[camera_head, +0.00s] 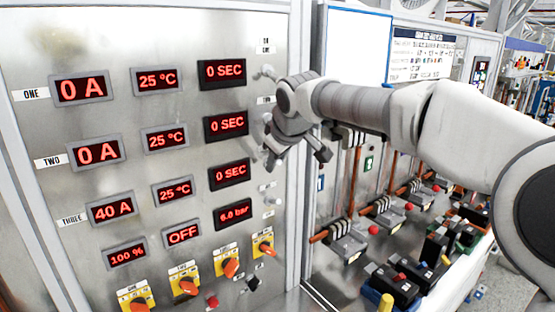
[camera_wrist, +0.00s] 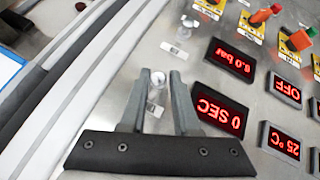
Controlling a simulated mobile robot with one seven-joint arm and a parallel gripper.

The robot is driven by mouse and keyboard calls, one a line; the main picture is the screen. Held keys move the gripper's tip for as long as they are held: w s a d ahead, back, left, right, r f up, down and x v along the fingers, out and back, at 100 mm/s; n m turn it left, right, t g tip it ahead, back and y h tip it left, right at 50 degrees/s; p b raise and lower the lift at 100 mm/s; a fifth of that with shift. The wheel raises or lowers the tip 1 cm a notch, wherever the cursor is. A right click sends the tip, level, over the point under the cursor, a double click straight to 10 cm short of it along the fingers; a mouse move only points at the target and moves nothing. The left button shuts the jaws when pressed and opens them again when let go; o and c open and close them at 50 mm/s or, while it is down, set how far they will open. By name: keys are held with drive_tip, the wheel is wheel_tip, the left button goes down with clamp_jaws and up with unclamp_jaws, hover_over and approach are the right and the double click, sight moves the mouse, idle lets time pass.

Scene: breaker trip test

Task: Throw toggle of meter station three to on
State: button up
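Meter station three is the row labelled THREE (camera_head: 73,220), with displays reading 40 A (camera_head: 112,211), 25 °C and 0 SEC (camera_head: 230,173). In the wrist view, which is roughly upside down, its 0 SEC display (camera_wrist: 222,109) is right of my gripper (camera_wrist: 160,75). My gripper is open, with one finger on each side of a small pale toggle (camera_wrist: 157,79) level with that display. I cannot tell whether the fingers touch it or which way it is thrown. In the head view my gripper (camera_head: 295,160) is close to the panel's right edge and hides this toggle.
Another toggle (camera_wrist: 187,25) sits beside the 6.0 bar display (camera_wrist: 231,59). The station one toggle (camera_head: 267,73) is up near my wrist. Orange rotary knobs (camera_head: 187,287) line the panel's bottom. A bench (camera_head: 440,290) with breakers and copper-coloured bars is at right.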

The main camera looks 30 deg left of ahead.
drive_tip(key=shift+o, duration=1)
drive_tip(key=shift+r, duration=0.2)
drive_tip(key=b+v, duration=0.2)
drive_tip(key=v, duration=1.5)
drive_tip(key=shift+b, duration=0.3)
drive_tip(key=shift+d, duration=0.1)
